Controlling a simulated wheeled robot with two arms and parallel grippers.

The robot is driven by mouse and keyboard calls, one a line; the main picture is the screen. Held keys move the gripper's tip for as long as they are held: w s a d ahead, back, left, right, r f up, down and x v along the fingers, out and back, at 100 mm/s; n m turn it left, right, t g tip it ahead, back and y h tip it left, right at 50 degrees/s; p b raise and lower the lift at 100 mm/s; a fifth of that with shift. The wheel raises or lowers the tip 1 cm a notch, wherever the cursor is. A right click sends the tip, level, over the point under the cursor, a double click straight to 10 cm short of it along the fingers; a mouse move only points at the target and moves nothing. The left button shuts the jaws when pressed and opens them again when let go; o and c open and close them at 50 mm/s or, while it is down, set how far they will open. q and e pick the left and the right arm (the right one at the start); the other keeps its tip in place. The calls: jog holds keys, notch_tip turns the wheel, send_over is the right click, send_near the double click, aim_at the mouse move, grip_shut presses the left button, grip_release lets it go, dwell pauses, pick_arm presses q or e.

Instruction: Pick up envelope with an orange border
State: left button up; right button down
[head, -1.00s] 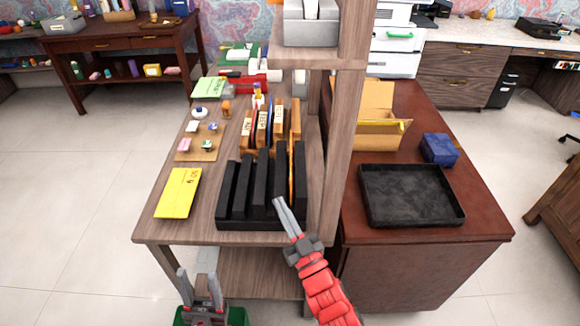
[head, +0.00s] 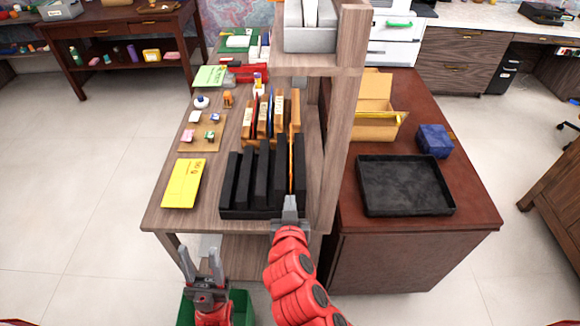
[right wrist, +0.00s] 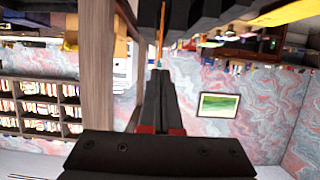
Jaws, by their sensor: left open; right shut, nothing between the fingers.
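A thin orange edge (head: 291,162) stands upright in the right-hand slot of the black rack (head: 231,178). It looks like the edge of an envelope; its faces are hidden by the dividers. In the right wrist view a thin orange edge (right wrist: 162,22) shows just beyond the fingertips. My right gripper (head: 290,203) is shut and empty at the front right end of the rack. Its closed fingers also show in the right wrist view (right wrist: 158,82). I cannot tell whether they touch the edge. My left gripper (head: 200,258) is open and empty, low in front of the desk.
A yellow envelope (head: 183,185) lies flat left of the rack. Behind the rack stands a sorter with folders (head: 262,115). A wooden shelf post (head: 333,150) rises close on the right. A black tray (head: 405,190) lies on the right desk. A green bin (head: 243,309) is below.

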jog(key=w+r+p+x, duration=0.1)
jog(key=p+x, duration=0.4)
jog(key=x, duration=0.6)
jog(key=shift+w+r, duration=0.35)
jog(key=shift+r, duration=0.25)
jog(key=shift+f, duration=0.1)
